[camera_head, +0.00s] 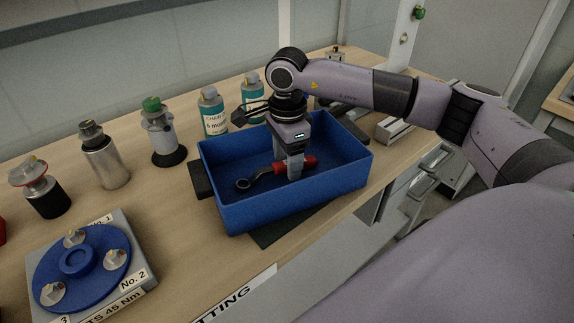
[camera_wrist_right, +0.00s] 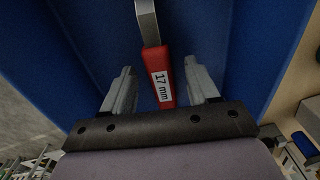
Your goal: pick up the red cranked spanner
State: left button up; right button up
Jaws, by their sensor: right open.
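The red cranked spanner (camera_head: 262,176) lies in the blue bin, with its dark ring end to the left and its red handle to the right. In the right wrist view its red handle (camera_wrist_right: 153,68) carries a "17 mm" label. My right gripper (camera_head: 294,177) reaches down into the bin over the handle and hides part of it. In the right wrist view its two fingers (camera_wrist_right: 160,88) stand open, one on each side of the handle, with gaps between. My left gripper is not in view.
Several bottles and canisters, such as a green-capped one (camera_head: 160,135), stand left of and behind the bin. A blue round fixture (camera_head: 103,250) sits at the front left.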

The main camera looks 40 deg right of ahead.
grip_shut()
jog(key=shift+r, duration=0.15)
